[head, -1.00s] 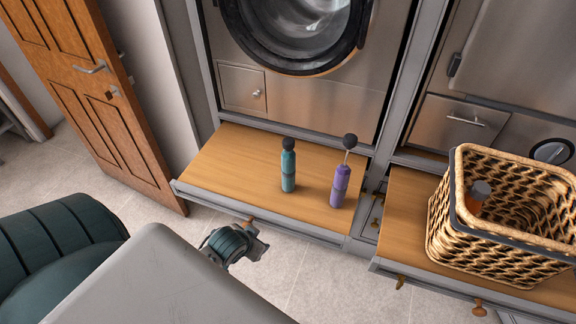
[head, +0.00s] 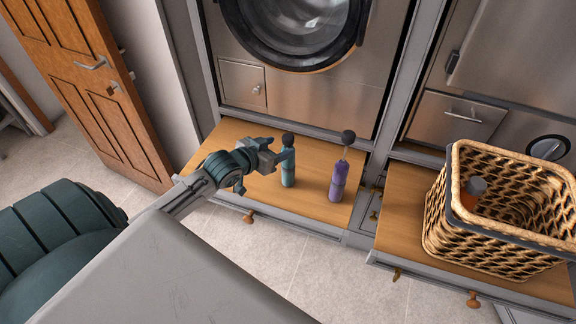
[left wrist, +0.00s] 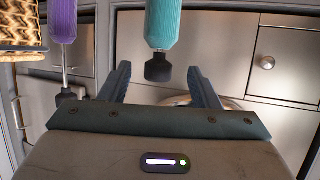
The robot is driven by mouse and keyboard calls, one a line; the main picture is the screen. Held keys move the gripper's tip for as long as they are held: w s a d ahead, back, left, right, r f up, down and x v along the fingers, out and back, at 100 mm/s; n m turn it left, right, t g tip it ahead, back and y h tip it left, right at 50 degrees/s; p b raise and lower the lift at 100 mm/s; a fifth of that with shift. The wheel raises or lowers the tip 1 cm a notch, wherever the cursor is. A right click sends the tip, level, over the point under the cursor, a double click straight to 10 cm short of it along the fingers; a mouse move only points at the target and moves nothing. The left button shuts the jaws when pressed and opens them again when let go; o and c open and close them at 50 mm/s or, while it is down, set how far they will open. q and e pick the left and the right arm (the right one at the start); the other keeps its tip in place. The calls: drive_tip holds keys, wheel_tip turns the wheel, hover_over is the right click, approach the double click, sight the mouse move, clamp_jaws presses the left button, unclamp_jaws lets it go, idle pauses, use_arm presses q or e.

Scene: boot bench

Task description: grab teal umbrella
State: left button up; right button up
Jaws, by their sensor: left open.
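The teal umbrella (head: 288,168) stands upright on the left wooden bench top, its dark knob on top. A purple umbrella (head: 338,182) stands to its right, with a thin shaft and a dark ball on top. My left gripper (head: 281,153) is at the upper part of the teal umbrella, from the left. In the left wrist view the teal umbrella (left wrist: 163,25) shows with its dark knob between the two open fingers of the left gripper (left wrist: 160,80), apart from both. The purple umbrella (left wrist: 63,22) is outside the fingers at the left. My right gripper is not in view.
A woven basket (head: 436,215) with an orange, grey-capped item (head: 472,190) inside stands on the right bench top. A front-loading machine (head: 300,85) rises behind the left bench. A wooden door (head: 85,90) stands at the left. Bare floor lies in front.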

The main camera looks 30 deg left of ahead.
sight(284, 144)
use_arm(q)
drive_tip(key=shift+x, duration=1)
drive_tip(key=shift+w+d+p, duration=0.1)
drive_tip(key=shift+w+p, duration=0.25)
drive_tip(key=shift+w, duration=0.15)
drive_tip(key=p+x, duration=0.1)
drive_tip(key=x, duration=0.2)
drive_tip(key=shift+w+f, duration=0.2)
drive_tip(key=shift+w+d+f, duration=0.1)
drive_tip(key=shift+w+f, duration=0.15)
drive_tip(key=shift+w, duration=0.2)
drive_tip(key=shift+s, duration=0.1)
drive_tip(key=c, duration=1)
clamp_jaws()
